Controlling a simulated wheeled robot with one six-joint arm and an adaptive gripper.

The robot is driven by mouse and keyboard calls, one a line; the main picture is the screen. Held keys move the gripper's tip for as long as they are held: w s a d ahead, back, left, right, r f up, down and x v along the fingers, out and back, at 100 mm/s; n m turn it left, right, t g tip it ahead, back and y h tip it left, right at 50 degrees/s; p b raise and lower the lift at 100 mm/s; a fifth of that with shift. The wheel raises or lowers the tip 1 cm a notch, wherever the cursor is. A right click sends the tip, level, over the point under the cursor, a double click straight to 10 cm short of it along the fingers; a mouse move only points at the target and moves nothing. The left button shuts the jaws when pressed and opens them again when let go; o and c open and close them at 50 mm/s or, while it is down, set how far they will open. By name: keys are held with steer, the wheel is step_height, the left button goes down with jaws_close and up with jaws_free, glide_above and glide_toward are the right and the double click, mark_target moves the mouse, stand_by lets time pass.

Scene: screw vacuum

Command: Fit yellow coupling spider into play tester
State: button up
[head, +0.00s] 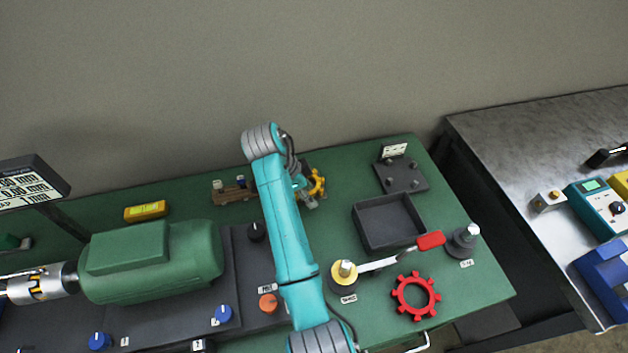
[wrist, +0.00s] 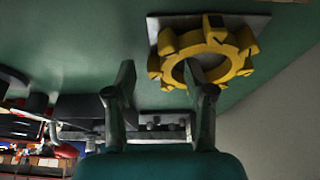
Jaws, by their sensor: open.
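The yellow coupling spider (wrist: 240,65) is a toothed ring. In the wrist view it lies against a light grey plate (wrist: 262,22) at the upper right. It also shows in the head view (head: 318,183), partly hidden by my gripper (head: 303,187). In the wrist view my gripper (wrist: 158,82) is open. Its right finger overlaps the ring and its left finger is clear to the left of it. Nothing is held; I cannot tell whether the right finger touches the ring. I cannot tell which fixture is the play tester.
A green motor (head: 150,255) fills the left. A metal table (head: 500,135) stands right, across a gap.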

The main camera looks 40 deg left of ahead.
jaws_close()
steer(key=shift+r, duration=0.15)
